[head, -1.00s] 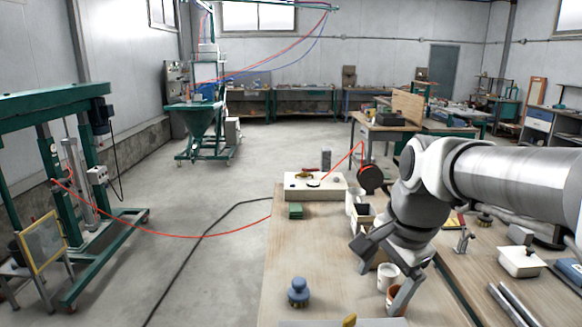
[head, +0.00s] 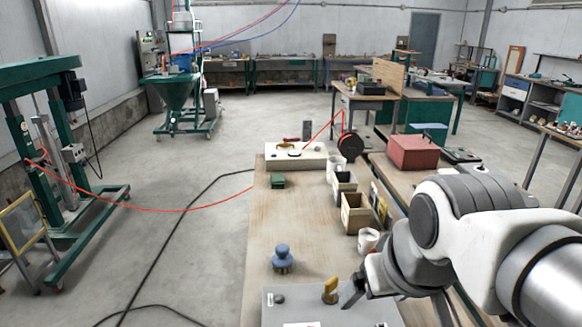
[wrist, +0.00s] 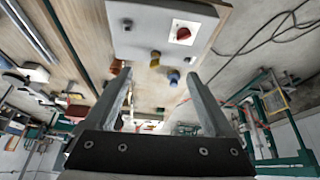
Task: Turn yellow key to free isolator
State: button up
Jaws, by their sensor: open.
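A pale grey panel (head: 290,308) lies at the near end of the bench and also shows in the wrist view (wrist: 150,40). The yellow key (head: 330,290) stands up from it near its far edge; it is also in the wrist view (wrist: 155,58). A red rotary knob (wrist: 183,33) on a white plate, seemingly the isolator, shows in the wrist view. My gripper (wrist: 158,75) is open and empty. The yellow key appears between its fingers in the wrist view, apart from both. In the head view one finger (head: 353,291) shows just right of the key.
A blue-handled brush (head: 282,260) stands just beyond the panel. A white cup (head: 368,240) and open wooden boxes (head: 355,214) line the bench's right side. A green block (head: 277,181) lies farther off. The bench middle is clear.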

jog(key=w+n+g, duration=0.3)
jog(key=w+n, duration=0.1)
jog(key=w, duration=0.9)
jog(key=n+g, duration=0.2)
jog(key=n, duration=0.1)
send_near(332, 280)
notch_tip(332, 280, down, 11)
jog(key=shift+w+a+r, duration=0.1)
jog(key=shift+w, duration=0.05)
grip_shut()
jog(key=m+p, duration=0.1)
jog(key=m, duration=0.2)
jog(key=shift+r+m, duration=0.1)
jog(key=shift+m, duration=0.3)
jog(key=m+p, duration=0.1)
jog(key=m, duration=0.3)
jog(key=shift+m, duration=0.4)
grip_release()
